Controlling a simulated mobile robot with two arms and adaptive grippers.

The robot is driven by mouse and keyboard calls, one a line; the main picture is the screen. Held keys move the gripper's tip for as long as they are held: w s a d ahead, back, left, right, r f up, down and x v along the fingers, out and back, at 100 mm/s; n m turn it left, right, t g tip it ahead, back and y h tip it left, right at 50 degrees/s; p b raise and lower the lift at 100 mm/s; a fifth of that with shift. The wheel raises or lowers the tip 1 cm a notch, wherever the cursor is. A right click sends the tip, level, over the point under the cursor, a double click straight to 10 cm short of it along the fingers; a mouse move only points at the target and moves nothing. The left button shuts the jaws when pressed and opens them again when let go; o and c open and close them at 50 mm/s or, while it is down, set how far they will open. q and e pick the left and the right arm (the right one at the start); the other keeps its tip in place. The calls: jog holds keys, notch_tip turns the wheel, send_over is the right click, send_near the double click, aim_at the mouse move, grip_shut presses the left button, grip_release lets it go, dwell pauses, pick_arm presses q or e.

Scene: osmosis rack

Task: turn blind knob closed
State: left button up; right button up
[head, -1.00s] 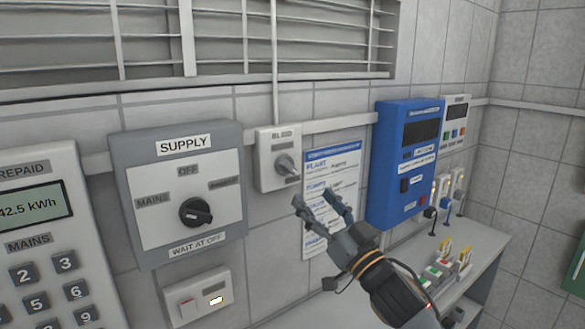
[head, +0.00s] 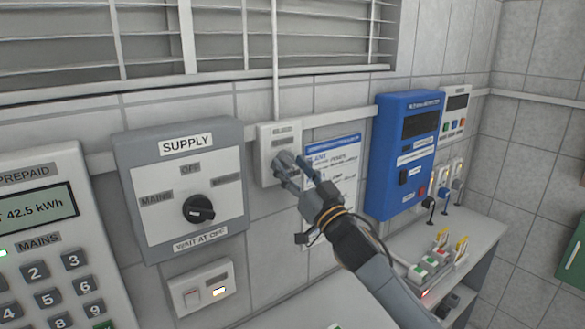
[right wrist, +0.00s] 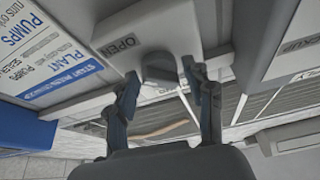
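The blind knob is on a small white wall box (head: 268,137) below the window blind. My right gripper (head: 284,163) is at the front of this box and covers most of the knob in the head view. In the right wrist view the grey knob (right wrist: 160,68) shows between the two spread fingertips of my right gripper (right wrist: 163,83), one on each side. I cannot tell whether the fingers touch it. A label reading OPEN (right wrist: 121,46) sits beside the knob. My left gripper is not in view.
A SUPPLY switch panel (head: 187,165) with a black dial is left of the blind box. A poster (head: 335,160) and a blue panel (head: 386,190) are to the right. A shelf (head: 470,243) with small coloured parts is below. The slatted blind (head: 150,50) is above.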

jog(key=c, duration=0.7)
